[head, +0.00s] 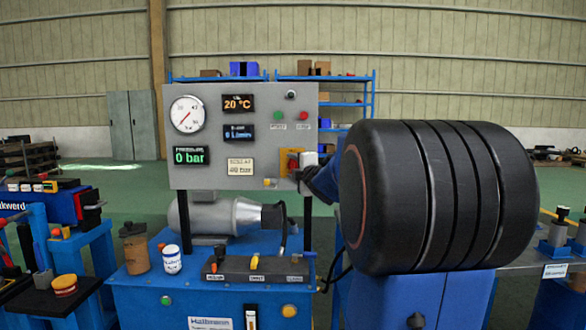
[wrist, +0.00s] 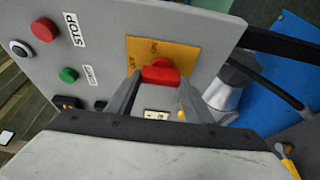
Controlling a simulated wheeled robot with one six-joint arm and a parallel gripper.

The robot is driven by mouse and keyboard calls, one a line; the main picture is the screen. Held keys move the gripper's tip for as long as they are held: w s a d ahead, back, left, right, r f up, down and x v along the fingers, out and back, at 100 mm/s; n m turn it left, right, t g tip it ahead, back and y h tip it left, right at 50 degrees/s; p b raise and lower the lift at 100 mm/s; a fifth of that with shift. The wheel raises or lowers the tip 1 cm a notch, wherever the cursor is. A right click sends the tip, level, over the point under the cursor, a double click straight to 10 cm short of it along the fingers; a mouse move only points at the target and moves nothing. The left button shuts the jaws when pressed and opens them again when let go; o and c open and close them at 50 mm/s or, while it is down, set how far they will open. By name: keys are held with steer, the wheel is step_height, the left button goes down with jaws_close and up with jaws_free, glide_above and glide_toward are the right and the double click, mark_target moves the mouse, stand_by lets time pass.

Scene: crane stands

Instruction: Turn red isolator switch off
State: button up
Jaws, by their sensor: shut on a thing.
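The red isolator switch (wrist: 160,72) sits on a yellow plate (wrist: 142,47) with small markings that I cannot read clearly. The plate is on the grey control panel (head: 265,185), at its lower right. In the head view the red switch (head: 292,161) is partly covered by my gripper. My gripper (wrist: 160,84) has one finger at each side of the red handle and is shut on it. The handle lies crosswise between the fingertips in the wrist view. My arm comes in from the right in the head view.
A green button (wrist: 68,75) and a red STOP button (wrist: 45,30) are on the same panel. Below it, a blue bench (head: 200,300) holds a pump motor (head: 215,216), a white can (head: 172,260) and a dark valve block (head: 255,270). My arm hides the right side.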

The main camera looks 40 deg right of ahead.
stand_by(0.3)
steer(key=o, duration=1.1)
steer(key=shift+c, duration=0.2)
steer(key=v, duration=1.7)
steer(key=shift+s, duration=0.15)
steer(key=shift+a, duration=0.15)
